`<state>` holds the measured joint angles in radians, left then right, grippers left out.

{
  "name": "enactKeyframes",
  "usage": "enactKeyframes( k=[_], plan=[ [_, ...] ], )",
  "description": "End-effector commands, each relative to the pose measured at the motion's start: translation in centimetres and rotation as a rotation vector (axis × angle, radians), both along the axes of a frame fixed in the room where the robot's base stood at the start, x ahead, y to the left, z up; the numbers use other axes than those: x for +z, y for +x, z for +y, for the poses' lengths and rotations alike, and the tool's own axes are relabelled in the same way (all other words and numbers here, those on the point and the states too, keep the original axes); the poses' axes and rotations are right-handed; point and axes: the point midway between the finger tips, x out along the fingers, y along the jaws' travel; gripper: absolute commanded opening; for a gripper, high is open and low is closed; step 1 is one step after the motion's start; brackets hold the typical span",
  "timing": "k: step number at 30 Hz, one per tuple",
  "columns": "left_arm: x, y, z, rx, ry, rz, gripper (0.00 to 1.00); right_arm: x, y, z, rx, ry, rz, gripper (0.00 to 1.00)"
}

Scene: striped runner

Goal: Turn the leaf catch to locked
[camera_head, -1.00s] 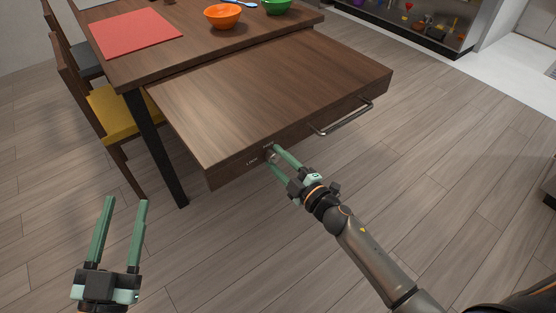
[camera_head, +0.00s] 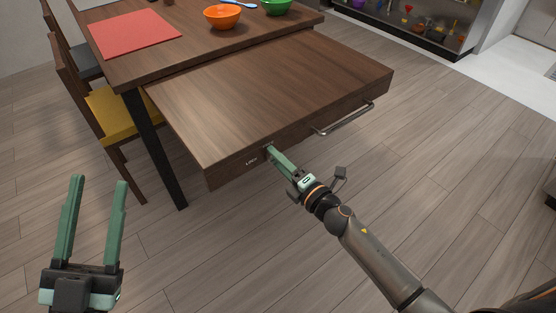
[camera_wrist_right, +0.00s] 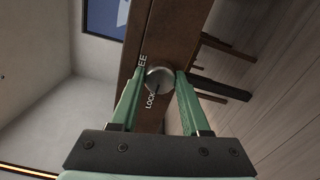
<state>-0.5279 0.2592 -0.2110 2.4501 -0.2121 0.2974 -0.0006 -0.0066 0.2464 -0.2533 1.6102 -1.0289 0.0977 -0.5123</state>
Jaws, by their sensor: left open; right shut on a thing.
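The leaf catch is a round metal knob (camera_wrist_right: 160,80) on the front edge of the pulled-out table leaf (camera_head: 270,95). The right wrist view shows lettering beside it, "LOCK" and a partly covered word ending in "EE". My right gripper (camera_head: 268,150) is shut on the knob, one finger on each side of it in the wrist view (camera_wrist_right: 160,84). The fingers hide the knob in the head view, where "LOCK" shows just left of them. I cannot tell which word the knob points to. My left gripper (camera_head: 98,180) is open and empty over the floor at lower left.
A metal bar handle (camera_head: 345,119) sticks out from the leaf's edge, right of my right gripper. The table holds a red mat (camera_head: 133,34), an orange bowl (camera_head: 222,17) and a green bowl (camera_head: 278,6). A yellow-seated chair (camera_head: 113,112) stands at left. The floor in front is clear.

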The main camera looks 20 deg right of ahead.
Motion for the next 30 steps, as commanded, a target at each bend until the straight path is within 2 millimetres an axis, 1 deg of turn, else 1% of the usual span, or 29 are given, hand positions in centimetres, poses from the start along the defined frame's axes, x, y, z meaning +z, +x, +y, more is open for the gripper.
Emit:
enactKeyframes(
  k=[4,17,18,26,30],
  plan=[
    [0.35,-0.14,-0.02,-0.002,0.001,-0.018,0.50,-0.06,-0.01,-0.07,-0.001,-0.026,-0.008,0.00],
    [0.32,-0.14,0.00,-0.001,0.000,-0.018,0.50,-0.05,0.00,-0.08,-0.001,-0.036,-0.011,0.00],
    [0.31,-0.15,0.01,-0.001,0.000,-0.017,0.50,-0.04,0.00,-0.08,-0.001,-0.036,-0.011,0.47],
    [0.15,-0.15,0.02,-0.001,-0.001,-0.011,0.50,-0.03,-0.01,-0.04,-0.001,-0.034,-0.012,0.76],
    [0.13,-0.15,0.03,0.000,-0.002,-0.010,0.50,-0.02,0.00,-0.02,0.000,-0.032,-0.011,0.76]
  ],
)
